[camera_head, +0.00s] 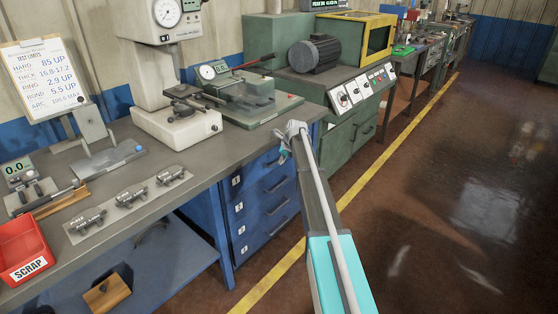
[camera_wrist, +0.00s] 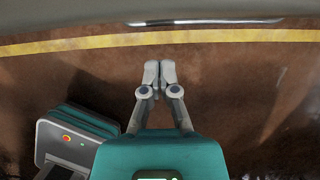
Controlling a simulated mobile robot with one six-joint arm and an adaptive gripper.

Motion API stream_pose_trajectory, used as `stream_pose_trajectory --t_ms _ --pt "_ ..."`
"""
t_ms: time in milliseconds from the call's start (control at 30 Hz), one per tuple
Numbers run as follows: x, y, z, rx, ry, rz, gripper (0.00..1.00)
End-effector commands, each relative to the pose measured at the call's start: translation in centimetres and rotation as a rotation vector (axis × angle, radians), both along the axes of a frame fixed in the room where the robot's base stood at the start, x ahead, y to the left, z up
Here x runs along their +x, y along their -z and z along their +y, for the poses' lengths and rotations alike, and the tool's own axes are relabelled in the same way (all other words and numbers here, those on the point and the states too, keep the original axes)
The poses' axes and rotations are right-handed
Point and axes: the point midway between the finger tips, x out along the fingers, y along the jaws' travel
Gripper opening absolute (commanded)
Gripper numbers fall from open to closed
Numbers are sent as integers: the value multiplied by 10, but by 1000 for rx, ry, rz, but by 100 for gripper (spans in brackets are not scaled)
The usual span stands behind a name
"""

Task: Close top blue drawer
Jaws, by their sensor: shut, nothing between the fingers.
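The blue drawer unit (camera_head: 262,220) stands under the right end of the workbench, with several numbered drawers and dark handles. The top blue drawer (camera_head: 250,176) carries a label "1". I cannot tell how far it stands out from the fronts below. My gripper (camera_head: 291,130) is by the bench's right front corner, above and in front of the drawers, and my arm hides the unit's right side. In the wrist view my gripper (camera_wrist: 160,72) has its fingertips together, with nothing between them, over brown floor. A blurred grey edge (camera_wrist: 205,23) crosses the top there; I cannot tell whether it is the drawer.
The workbench (camera_head: 105,175) holds gauges, a clamping fixture (camera_head: 255,95), small metal parts and a red scrap bin (camera_head: 22,250). A green machine (camera_head: 345,90) with a motor stands beyond the drawers. Open floor (camera_head: 440,210) lies right of the yellow line (camera_head: 360,185).

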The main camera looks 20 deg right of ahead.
Motion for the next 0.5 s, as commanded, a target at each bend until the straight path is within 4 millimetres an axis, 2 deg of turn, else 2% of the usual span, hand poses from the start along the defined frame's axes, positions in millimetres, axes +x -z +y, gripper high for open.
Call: stream_pose_trajectory --t_ms 67,500 --pt "-9 0 -6 1 2 0 0" --pt "-20 -40 -14 1 0 0 0"
